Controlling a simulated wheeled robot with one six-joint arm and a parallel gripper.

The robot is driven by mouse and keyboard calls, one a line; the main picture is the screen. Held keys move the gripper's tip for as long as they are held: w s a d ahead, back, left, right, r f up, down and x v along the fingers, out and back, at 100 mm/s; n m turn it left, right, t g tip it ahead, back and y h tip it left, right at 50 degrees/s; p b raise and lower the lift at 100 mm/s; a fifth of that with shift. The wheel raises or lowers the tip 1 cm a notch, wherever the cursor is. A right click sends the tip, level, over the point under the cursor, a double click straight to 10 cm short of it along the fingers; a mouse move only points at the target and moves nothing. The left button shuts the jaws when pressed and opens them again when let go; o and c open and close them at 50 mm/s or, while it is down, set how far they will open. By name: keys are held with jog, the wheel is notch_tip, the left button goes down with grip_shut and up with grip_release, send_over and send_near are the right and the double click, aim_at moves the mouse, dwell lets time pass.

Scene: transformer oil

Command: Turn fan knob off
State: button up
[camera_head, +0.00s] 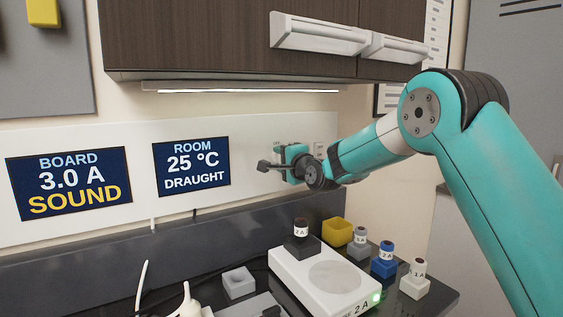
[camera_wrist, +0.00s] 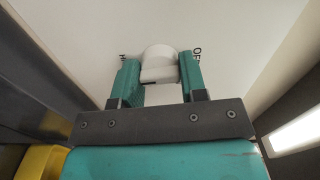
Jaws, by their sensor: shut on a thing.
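The white fan knob (camera_wrist: 159,54) sits on the pale wall panel and shows between my fingers in the wrist view. My gripper (camera_wrist: 161,77) is shut on the knob, with one teal finger on each side. Dark lettering reading OF, partly covered, shows to the right of the knob. Another partly hidden letter shows to its left. In the head view my gripper (camera_head: 291,163) is at the wall panel, right of the ROOM screen (camera_head: 191,166), and hides the knob. The screen reads 25 °C and DRAUGHT. I cannot tell exactly which mark the knob points to.
The BOARD screen (camera_head: 69,183) reads 3.0 A, SOUND. A dark cabinet (camera_head: 200,40) hangs above. Below on the counter are a white device with a round plate (camera_head: 302,277), a yellow box (camera_head: 337,231) and several small labelled bottles (camera_head: 384,262).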

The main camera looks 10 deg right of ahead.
jog(key=n+b, duration=0.4)
jog(key=b, duration=0.1)
jog(key=shift+f+n, duration=0.3)
jog(key=shift+n, duration=0.1)
jog(key=n+b, duration=0.3)
jog(key=n, duration=0.1)
jog(key=shift+b, duration=0.4)
jog(key=n+b, duration=0.3)
jog(key=n, duration=0.2)
jog(key=n+b, duration=0.3)
jog(key=n, duration=0.1)
jog(key=shift+r+n, duration=0.1)
jog(key=shift+n, duration=0.2)
jog(key=n+b, duration=0.2)
jog(key=n, duration=0.2)
jog(key=n+b, duration=0.1)
jog(key=n, duration=0.3)
jog(key=shift+b, duration=0.3)
jog(key=n+b, duration=0.1)
jog(key=n, duration=0.3)
jog(key=shift+n+b, duration=0.3)
jog(key=shift+r+n+b, duration=0.1)
jog(key=shift+n+b, duration=0.45)
jog(key=shift+n, duration=1.45)
